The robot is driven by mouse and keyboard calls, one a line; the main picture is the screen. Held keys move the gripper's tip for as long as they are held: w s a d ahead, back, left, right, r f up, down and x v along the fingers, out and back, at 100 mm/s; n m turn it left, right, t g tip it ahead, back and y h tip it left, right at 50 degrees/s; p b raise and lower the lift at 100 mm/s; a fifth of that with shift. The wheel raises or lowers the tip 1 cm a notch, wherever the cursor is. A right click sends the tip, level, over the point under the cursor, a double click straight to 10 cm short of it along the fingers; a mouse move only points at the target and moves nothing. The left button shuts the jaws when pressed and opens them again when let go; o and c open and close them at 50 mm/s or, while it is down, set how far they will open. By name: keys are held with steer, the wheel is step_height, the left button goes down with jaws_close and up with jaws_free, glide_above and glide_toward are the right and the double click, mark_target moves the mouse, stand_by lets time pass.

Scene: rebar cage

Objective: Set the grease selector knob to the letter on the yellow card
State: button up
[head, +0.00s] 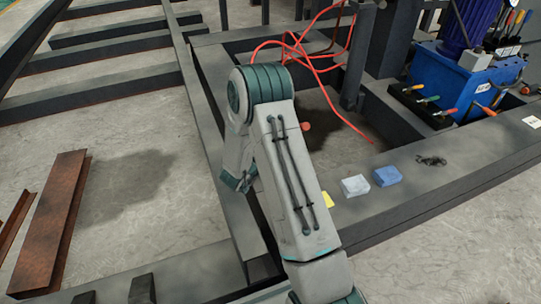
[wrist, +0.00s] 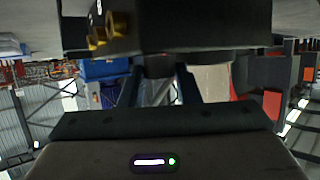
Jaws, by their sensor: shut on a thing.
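My gripper (wrist: 160,74) shows in the wrist view, its two fingers reaching up to the underside of a dark block (wrist: 165,28) with brass fittings (wrist: 96,30). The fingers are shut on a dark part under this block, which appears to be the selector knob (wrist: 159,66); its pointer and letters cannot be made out. In the head view my arm covers the middle, and I cannot make out the fingertips or the knob there. A yellow card (head: 327,200) lies on the dark beam, partly hidden by my arm; no letter is readable.
Red hoses (head: 300,50) hang behind my arm. A blue machine (head: 445,80) with tools stands at the right. Rusty steel (head: 55,220) lies left.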

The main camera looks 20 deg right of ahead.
steer(key=o, duration=1)
steer(key=shift+c, duration=0.2)
steer(key=p+v, duration=0.5)
steer(key=v, duration=0.8)
steer(key=shift+s+a+r, duration=0.15)
steer(key=shift+s+a, duration=0.1)
